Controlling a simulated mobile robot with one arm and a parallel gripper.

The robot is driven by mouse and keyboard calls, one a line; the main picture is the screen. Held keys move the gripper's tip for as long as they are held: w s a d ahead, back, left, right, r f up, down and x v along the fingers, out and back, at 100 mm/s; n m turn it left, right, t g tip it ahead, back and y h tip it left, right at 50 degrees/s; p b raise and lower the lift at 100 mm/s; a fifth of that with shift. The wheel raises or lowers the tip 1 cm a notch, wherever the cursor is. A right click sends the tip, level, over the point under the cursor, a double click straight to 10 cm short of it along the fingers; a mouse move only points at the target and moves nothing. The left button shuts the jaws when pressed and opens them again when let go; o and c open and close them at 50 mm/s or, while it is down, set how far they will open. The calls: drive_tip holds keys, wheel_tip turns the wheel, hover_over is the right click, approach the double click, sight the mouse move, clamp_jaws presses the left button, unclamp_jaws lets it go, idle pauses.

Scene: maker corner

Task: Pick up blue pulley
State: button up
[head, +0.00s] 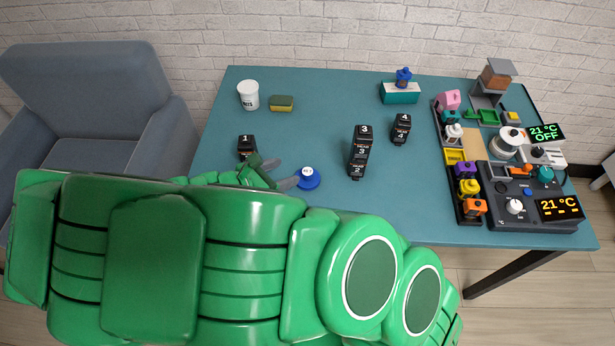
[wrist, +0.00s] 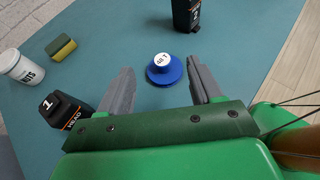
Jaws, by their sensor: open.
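The blue pulley (head: 308,184) is a round blue disc with a raised hub and a white printed top. It lies flat on the teal table near its front edge. In the wrist view the pulley (wrist: 162,76) shows between and slightly ahead of my two grey fingertips. My gripper (head: 284,172) is open and empty, just left of the pulley in the head view; it also shows in the wrist view (wrist: 160,72). I cannot tell whether either finger touches the pulley.
A black block marked 1 (wrist: 66,108) stands close beside my left finger. Stacked black blocks (head: 360,150) stand right of the pulley. A white tub (head: 248,95) and a sponge (head: 282,103) sit behind. Trays and devices (head: 515,195) crowd the right end of the table (head: 330,120).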

sight(304, 174)
wheel_tip(304, 174, down, 4)
drive_tip(key=shift+r, duration=0.1)
drive_tip(key=shift+x, duration=3.95)
drive_tip(key=shift+a, duration=0.1)
drive_tip(key=c, duration=1.1)
drive_tip(key=shift+c, duration=0.2)
drive_tip(key=shift+r, duration=0.1)
